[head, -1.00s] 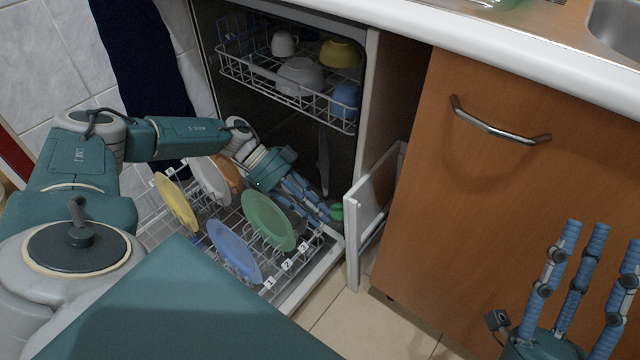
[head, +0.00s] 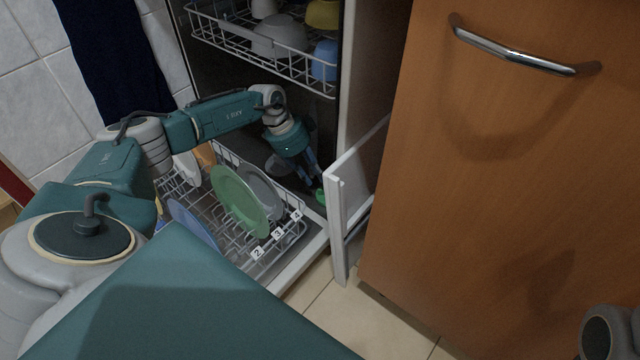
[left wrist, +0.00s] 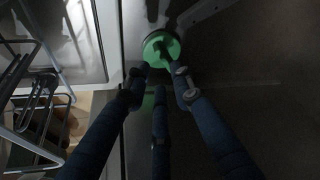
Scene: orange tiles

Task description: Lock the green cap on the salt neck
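The green cap (head: 320,197) is low in the dishwasher, by the right end of the lower rack. In the left wrist view the cap (left wrist: 153,43) is a bright green disc with a darker raised grip, near the top. My left gripper (head: 315,183) reaches down to it. In the left wrist view the fingertips of my left gripper (left wrist: 160,75) are spread apart at the cap's near edge; I cannot tell whether they touch it. The salt neck is hidden, and the cap's seating cannot be told. My right gripper is out of view.
The lower rack (head: 262,240) holds a green plate (head: 238,198), a blue plate (head: 190,222) and other dishes. The upper rack (head: 290,68) with bowls hangs above my left arm. A white panel (head: 345,220) stands close right of the gripper, beside the wooden cabinet (head: 480,200).

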